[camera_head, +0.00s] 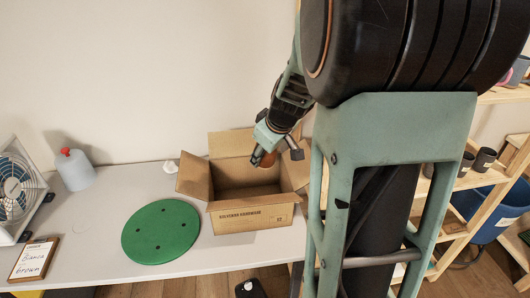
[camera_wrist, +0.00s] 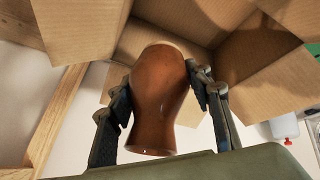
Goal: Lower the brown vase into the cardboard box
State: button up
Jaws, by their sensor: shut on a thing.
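The brown vase (camera_wrist: 160,95) is glossy and fills the middle of the wrist view. My gripper (camera_wrist: 158,78) is shut on it, with one dark finger on each side. In the head view a small part of the vase (camera_head: 268,160) shows below my gripper (camera_head: 264,156), at the back of the cardboard box's opening. The cardboard box (camera_head: 250,219) stands open on the table with its flaps spread. Its flaps and walls also show around the vase in the wrist view (camera_wrist: 255,60). I cannot tell how far the vase is below the rim.
A green round disc (camera_head: 160,232) lies left of the box on the grey table (camera_head: 100,215). Wooden shelves (camera_head: 465,183) are at right.

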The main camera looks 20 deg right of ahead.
jog(key=shift+f+b, duration=6.05)
jog(key=shift+b, duration=0.45)
jog(key=shift+f, duration=0.25)
jog(key=o, duration=1.4)
